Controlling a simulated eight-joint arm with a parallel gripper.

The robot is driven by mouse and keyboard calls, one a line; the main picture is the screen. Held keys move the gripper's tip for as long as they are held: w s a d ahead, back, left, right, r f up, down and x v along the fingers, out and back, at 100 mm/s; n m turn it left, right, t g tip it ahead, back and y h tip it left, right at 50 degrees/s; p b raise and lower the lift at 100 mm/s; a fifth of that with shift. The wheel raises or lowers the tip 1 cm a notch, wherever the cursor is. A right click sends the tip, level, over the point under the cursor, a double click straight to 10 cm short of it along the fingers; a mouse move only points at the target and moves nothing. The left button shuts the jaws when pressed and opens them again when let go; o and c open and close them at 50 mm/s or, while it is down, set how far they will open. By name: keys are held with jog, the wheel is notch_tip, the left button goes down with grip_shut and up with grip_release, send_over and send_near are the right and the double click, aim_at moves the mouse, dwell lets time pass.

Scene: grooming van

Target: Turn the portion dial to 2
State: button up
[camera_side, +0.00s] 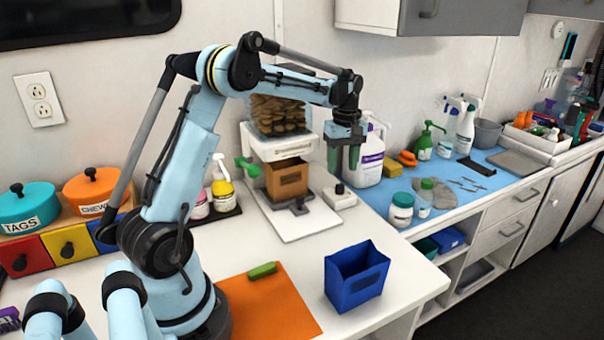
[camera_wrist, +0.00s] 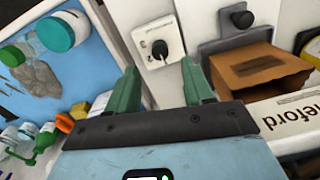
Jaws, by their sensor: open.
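The portion dial is a black knob (camera_side: 339,188) on a small white box (camera_side: 340,200), to the right of the treat dispenser (camera_side: 282,148). In the wrist view the knob (camera_wrist: 159,49) shows between and just beyond my fingertips, on its white plate (camera_wrist: 150,31). In the wrist view my gripper (camera_wrist: 160,72) is open and appears clear of the knob.
A brown box (camera_side: 287,180) sits in the dispenser beside the dial. A big white jug (camera_side: 368,160) stands close behind my gripper on the right. A white tub (camera_side: 401,210) stands to the right on the blue mat (camera_side: 440,192). A blue bin (camera_side: 356,277) stands in front.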

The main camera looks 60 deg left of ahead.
aim_at(340, 185)
notch_tip(340, 185, down, 6)
jog(key=shift+s+r, duration=0.1)
dwell(0.4)
grip_shut()
